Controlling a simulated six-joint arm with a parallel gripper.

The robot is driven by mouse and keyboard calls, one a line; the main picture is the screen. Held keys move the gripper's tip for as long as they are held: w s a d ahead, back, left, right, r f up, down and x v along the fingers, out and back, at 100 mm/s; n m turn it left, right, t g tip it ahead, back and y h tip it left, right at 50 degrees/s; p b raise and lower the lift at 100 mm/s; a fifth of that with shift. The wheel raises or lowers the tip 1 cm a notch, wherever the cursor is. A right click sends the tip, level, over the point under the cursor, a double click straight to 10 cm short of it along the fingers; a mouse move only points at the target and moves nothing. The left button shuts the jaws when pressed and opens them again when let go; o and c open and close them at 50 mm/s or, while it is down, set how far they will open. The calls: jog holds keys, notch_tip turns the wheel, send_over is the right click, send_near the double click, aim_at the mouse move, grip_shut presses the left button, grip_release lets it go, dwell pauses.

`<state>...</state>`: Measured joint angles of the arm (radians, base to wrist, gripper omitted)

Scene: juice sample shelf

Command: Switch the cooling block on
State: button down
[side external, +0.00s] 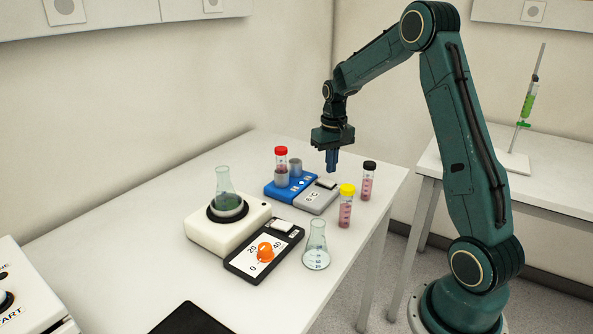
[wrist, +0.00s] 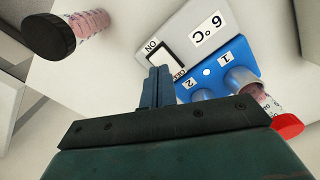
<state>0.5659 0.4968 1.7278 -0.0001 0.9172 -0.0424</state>
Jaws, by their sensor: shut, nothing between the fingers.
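The cooling block (side external: 283,191) has a blue part with metal sleeves and a grey control part (side external: 312,201) with a "6 °C" label, also seen in the wrist view (wrist: 208,30). A red-capped tube (side external: 281,153) stands in one sleeve; the other sleeve (side external: 296,167) looks empty. In the wrist view the switch (wrist: 158,52) lies in a dark frame between the "ON" and "OFF" labels. My gripper (side external: 332,170) is shut and empty, pointing down above the grey part. In the wrist view its fingertips (wrist: 158,72) overlap the switch's near end. Contact and the switch's position cannot be told.
A yellow-capped tube (side external: 346,208) and a black-capped tube (side external: 368,182) stand right of the block. An empty-looking flask (side external: 316,248), a black dial panel (side external: 244,265) and a white stirrer (side external: 197,227) with a green-filled flask stand nearer. The table behind the block is clear.

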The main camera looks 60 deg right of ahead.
aim_at(329, 184)
jog(key=shift+r, duration=1.75)
jog(key=s+a+r+n+t, duration=0.1)
jog(key=s+a+r+n, duration=0.1)
jog(key=s+a+r, duration=0.35)
jog(key=s+a+r+n+t, duration=0.1)
jog(key=s+a+r+t, duration=0.1)
jog(key=a+r, duration=0.6)
jog(key=s+a+f+n+t, duration=0.2)
jog(key=s+a+n, duration=0.1)
jog(key=s+a, duration=0.8)
jog(key=s, duration=0.3)
jog(key=shift+a+f+t, duration=0.25)
jog(key=shift+f+t, duration=0.05)
jog(key=shift+f, duration=0.05)
